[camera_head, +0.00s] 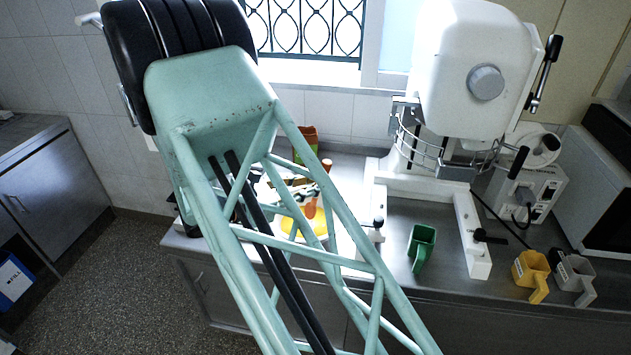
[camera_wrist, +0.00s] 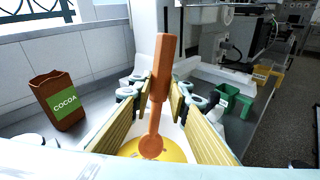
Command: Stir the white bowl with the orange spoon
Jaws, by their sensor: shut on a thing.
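The orange spoon (camera_wrist: 161,65) stands nearly upright in the wrist view, handle up and its round end low. My gripper (camera_wrist: 160,98) has its two striped pads on either side of the spoon and is shut on it. Below, the white bowl (camera_wrist: 181,137) holds yellow contents (camera_wrist: 176,153); the spoon's round end (camera_wrist: 151,146) appears in or just over them, and I cannot tell the depth. In the head view, the spoon (camera_head: 311,207) and yellow contents (camera_head: 318,225) show partly behind my arm's green frame, which hides most of the bowl.
A brown cocoa bag (camera_wrist: 58,100) stands left of the bowl. A green scoop (camera_head: 421,243), a yellow scoop (camera_head: 530,271) and a grey scoop (camera_head: 575,276) sit to the right on the counter. A large white mixer (camera_head: 450,70) stands close behind at right.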

